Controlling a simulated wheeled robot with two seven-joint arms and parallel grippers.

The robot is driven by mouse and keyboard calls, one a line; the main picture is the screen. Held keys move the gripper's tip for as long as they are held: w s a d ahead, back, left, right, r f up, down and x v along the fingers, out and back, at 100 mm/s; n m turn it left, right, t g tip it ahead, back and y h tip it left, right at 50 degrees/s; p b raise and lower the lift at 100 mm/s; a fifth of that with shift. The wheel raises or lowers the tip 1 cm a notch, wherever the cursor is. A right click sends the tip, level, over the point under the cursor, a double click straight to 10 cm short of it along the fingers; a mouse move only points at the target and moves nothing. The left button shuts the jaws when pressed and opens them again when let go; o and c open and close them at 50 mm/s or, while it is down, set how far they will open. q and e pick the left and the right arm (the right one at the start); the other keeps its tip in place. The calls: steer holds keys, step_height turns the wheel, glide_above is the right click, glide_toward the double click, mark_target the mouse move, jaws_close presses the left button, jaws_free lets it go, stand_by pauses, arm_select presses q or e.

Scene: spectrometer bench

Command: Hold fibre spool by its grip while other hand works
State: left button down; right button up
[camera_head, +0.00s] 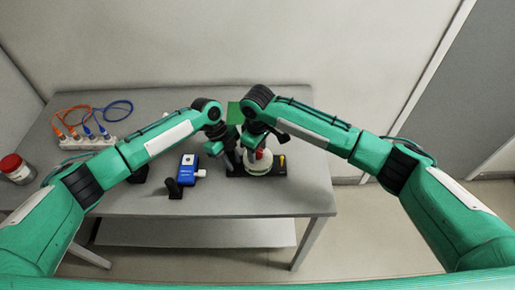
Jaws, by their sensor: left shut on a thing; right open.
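The fibre spool (258,166) is a pale round body on a dark base plate (279,171) at the right part of the grey table. A red part (260,154) and a small yellow part (282,160) show by it. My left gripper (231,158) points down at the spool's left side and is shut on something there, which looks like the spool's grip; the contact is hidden. My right gripper (254,152) is open, just above the spool, close beside the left gripper. Its fingertips are partly hidden against the spool.
A blue device (187,171) with a white connector and a black cylinder (175,189) stand left of the spool. A white strip (88,143) with orange and blue cables (105,110) and a red-lidded jar (15,168) are farther left. A green panel (235,112) stands behind the grippers. The table's front right is clear.

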steer(key=shift+c, duration=0.4)
steer(key=c, duration=0.9)
steer(key=shift+m, duration=0.4)
